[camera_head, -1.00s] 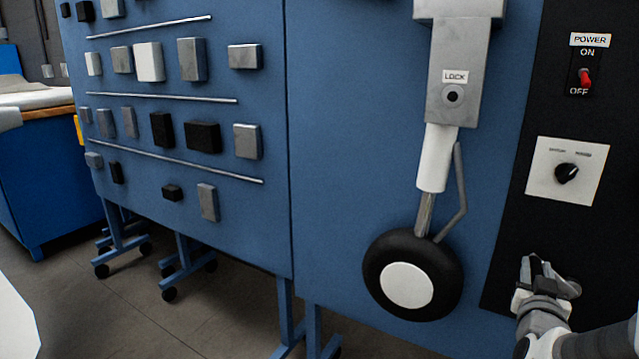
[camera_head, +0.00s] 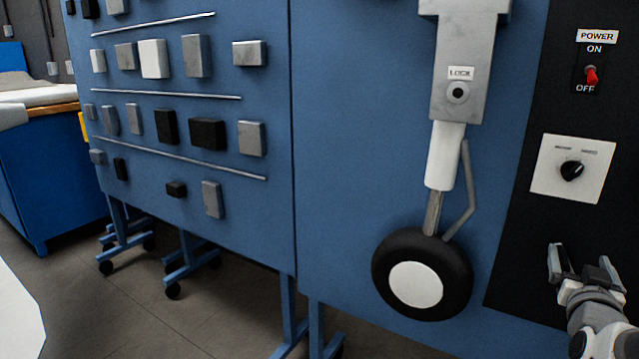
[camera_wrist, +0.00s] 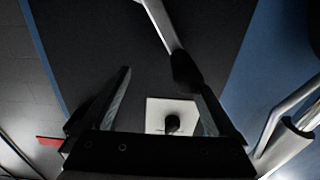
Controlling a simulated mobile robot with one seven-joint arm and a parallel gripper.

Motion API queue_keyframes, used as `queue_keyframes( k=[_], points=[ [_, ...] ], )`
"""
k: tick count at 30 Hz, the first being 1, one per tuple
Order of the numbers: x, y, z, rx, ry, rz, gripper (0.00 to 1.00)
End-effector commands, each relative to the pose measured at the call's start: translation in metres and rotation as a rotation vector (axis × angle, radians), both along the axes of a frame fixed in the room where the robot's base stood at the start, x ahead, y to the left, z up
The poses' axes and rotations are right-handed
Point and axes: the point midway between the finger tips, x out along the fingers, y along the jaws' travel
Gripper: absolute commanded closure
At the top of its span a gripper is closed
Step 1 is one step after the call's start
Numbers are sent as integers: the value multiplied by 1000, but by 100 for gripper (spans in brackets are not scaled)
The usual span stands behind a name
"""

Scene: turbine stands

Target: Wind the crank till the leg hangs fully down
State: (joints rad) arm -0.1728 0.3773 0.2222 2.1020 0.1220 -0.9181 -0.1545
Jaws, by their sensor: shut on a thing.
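The landing-gear leg (camera_head: 446,155) hangs on the blue panel in the head view, its black tyre with white hub (camera_head: 416,284) at the bottom. The leg points almost straight down, with a slight lean to the left. My gripper (camera_head: 583,266) is low at the right, in front of the black panel. The crank, with a pale metal arm and dark grip (camera_wrist: 186,72), shows in the wrist view. Its grip lies at my gripper's right finger (camera_wrist: 207,112). My gripper is shut on this grip, though the fingers look well apart. The crank's hub is hidden.
Above my gripper are a white plate with a black knob (camera_head: 571,170) and a red power switch (camera_head: 591,76) near OFF. A LOCK label (camera_head: 461,73) sits on the leg's housing. A blue board (camera_head: 270,190) with several blocks stands left.

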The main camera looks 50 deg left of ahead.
Motion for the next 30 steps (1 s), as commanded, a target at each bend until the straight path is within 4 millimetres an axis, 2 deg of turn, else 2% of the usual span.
queue_keyframes(
  k=[1, 8, 30],
  points=[
    [1, -9, -11, -9, 22, -15, 30],
    [-1, -9, -11, -10, 22, -15, 30],
    [-58, -20, -4, -4, 7, -5, 30]
  ],
)
